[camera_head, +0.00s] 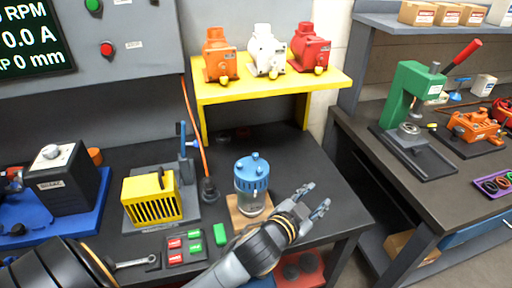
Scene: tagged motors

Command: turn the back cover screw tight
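A clear canister (252,203) with a blue cover (252,178) stands upright on a small wooden block (237,217) on the dark bench. Small blue screws stick up from the cover; the back one (255,156) sits at its far edge. At this size I cannot tell how far each is turned in. My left gripper (315,198) is right of the canister, past the block, with its two fingers apart and nothing between them. It is clear of the cover and screws. My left arm crosses in front of the bench's front edge. My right gripper is out of view.
A yellow shelf (270,91) with orange, white and red motors stands behind. A yellow ribbed unit (152,198) in a grey fixture is left of the canister. A green block (220,235) and a tray of tags (187,247) lie nearby. A green press (411,90) stands on the right bench.

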